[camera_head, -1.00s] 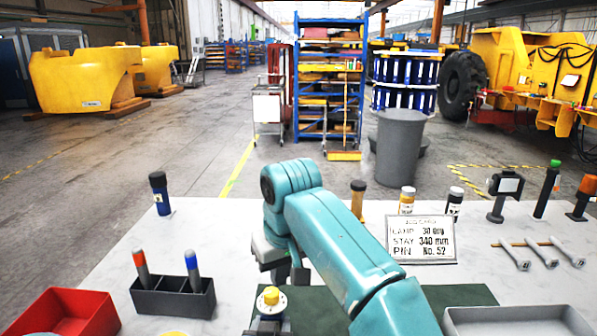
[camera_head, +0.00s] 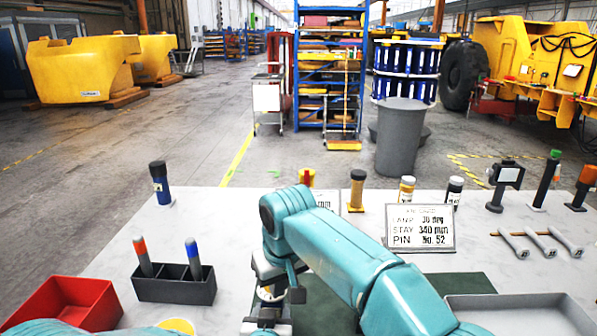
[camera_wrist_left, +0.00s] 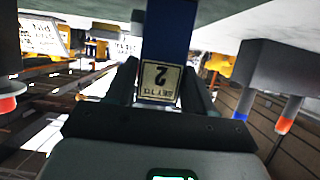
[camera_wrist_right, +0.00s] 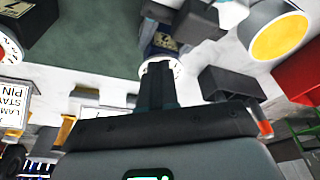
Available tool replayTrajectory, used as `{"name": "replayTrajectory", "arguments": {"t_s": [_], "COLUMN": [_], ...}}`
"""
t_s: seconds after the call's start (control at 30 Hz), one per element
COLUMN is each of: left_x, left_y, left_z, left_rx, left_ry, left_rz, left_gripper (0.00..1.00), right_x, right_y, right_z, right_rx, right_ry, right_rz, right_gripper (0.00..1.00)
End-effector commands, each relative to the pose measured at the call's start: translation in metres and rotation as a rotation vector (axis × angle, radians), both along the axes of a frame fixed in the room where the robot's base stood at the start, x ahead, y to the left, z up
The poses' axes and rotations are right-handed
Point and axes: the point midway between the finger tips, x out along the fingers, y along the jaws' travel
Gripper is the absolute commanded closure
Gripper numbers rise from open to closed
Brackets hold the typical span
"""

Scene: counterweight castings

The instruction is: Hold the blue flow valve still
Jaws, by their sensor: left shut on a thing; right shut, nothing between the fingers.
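The blue flow valve (camera_wrist_left: 168,40) carries a label with a "2", upside down in the left wrist view. My left gripper (camera_wrist_left: 160,88) is shut on its body, one finger on each side. The valve's blue body also shows in the right wrist view (camera_wrist_right: 163,42), with a white ring (camera_wrist_right: 160,66) at its end. My right gripper (camera_wrist_right: 157,88) is shut and empty, its tips close to that ring; I cannot tell whether they touch. In the head view my right gripper (camera_head: 284,284) is over the valve's white ring (camera_head: 268,293) and hides its top.
A black holder (camera_head: 175,290) with a red-tipped and a blue-tipped stick and a red bin (camera_head: 65,303) stand left. A grey tray (camera_head: 520,312) is at the right. A sign (camera_head: 419,228) and several upright parts stand behind. A green mat (camera_head: 460,284) lies in front.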

Motion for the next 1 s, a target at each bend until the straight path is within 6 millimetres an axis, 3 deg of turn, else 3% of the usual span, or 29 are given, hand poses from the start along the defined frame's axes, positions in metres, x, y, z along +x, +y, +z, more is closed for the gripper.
{"name": "replayTrajectory", "arguments": {"t_s": [1.0], "left_x": [-0.0007], "left_y": [-0.0003], "left_z": [-0.0008], "left_rx": [0.002], "left_ry": [0.002], "left_rz": [-0.002], "left_gripper": [1.0], "right_x": [0.0057], "right_y": [-0.0032], "right_z": [-0.0003], "right_rx": [0.001], "right_ry": [-0.005], "right_rz": [-0.001], "right_gripper": [1.0]}}
